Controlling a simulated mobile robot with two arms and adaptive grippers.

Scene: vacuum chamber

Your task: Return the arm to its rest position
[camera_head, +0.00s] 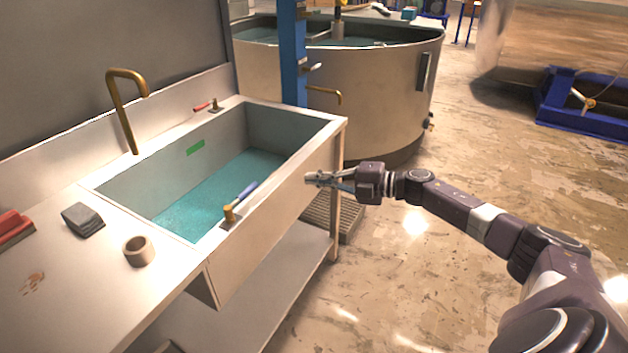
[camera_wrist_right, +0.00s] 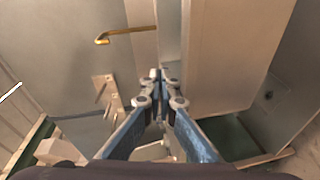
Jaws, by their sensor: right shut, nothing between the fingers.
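My right arm comes in from the lower right in the head view and reaches toward the sink unit. My right gripper (camera_head: 318,179) is shut and empty, just off the front right corner of the sink. It also shows in the right wrist view (camera_wrist_right: 158,76), its fingertips together with nothing between them. The sink (camera_head: 285,203) has a pale metal front and holds teal water. My left gripper is not in view.
A large round metal tank (camera_head: 385,85) with a blue post (camera_head: 293,55) stands behind the sink. A tape roll (camera_head: 139,251) and a grey block (camera_head: 82,219) lie on the counter. A blue frame (camera_head: 585,118) sits at the right. The floor (camera_head: 430,270) around the arm is clear.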

